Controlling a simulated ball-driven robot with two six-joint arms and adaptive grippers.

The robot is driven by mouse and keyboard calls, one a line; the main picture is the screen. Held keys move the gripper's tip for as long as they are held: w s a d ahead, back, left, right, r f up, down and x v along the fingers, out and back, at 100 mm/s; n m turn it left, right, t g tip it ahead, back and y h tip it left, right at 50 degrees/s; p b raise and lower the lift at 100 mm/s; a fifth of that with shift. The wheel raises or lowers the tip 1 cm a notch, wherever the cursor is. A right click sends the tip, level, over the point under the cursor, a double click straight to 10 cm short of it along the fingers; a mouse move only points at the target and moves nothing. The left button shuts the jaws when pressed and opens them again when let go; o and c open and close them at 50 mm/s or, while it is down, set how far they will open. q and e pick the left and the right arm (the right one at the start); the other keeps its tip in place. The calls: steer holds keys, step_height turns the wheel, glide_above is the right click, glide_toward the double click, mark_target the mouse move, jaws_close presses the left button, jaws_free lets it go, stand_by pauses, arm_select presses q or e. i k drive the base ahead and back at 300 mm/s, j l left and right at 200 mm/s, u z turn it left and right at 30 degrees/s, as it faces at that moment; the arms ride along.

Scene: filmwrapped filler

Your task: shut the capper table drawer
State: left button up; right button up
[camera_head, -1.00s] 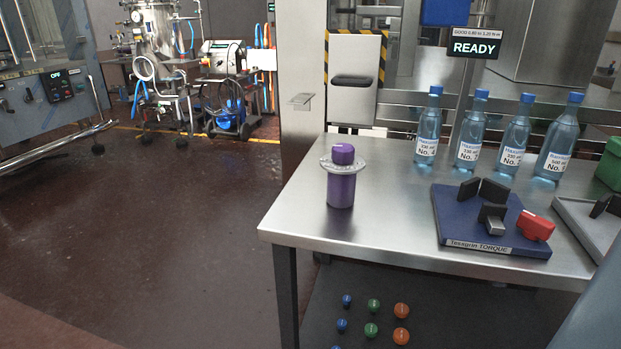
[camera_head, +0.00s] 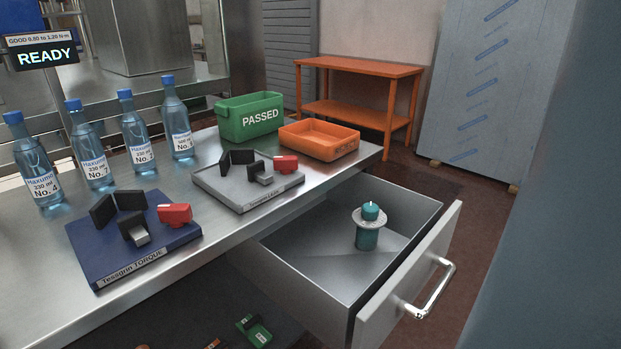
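The capper table drawer (camera_head: 412,287) is pulled well out from under the right end of the steel table (camera_head: 225,228). Its front panel faces right and carries a bright bar handle (camera_head: 430,289). Inside the drawer stands a teal cylinder (camera_head: 367,238) with a clear collar and a teal top. Neither of my grippers shows in this view. A large blurred grey-blue surface fills the right edge, probably part of my arm; I cannot tell which.
On the table stand several blue-capped bottles (camera_head: 133,131), a blue torque fixture (camera_head: 130,250), a grey fixture (camera_head: 249,186), a green PASSED bin (camera_head: 249,116) and an orange tray (camera_head: 319,139). An orange side table (camera_head: 360,69) stands behind. Dark floor lies right of the drawer.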

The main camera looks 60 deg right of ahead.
mark_target(309, 262)
steer(key=z, duration=2.45)
